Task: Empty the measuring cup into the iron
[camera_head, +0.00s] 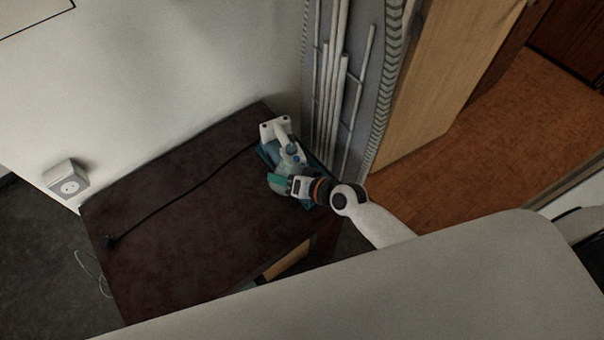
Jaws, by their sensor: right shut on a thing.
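The iron (283,140), blue and teal with a white part, is on the dark table near its far right corner. My right gripper (284,184) reaches in from the lower right to the near side of the iron. It is shut on a small teal thing (276,181), which looks like the measuring cup. The cup's shape and contents are too small to make out. It overlaps the iron in the picture, and I cannot tell whether they touch. My left gripper is out of view.
A black cord (185,194) runs from the iron across the dark table (160,255) to a plug at left. A wall socket (68,182) is at far left. Grey-white pipes (333,95) stand behind the iron. The table's middle is mostly clear.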

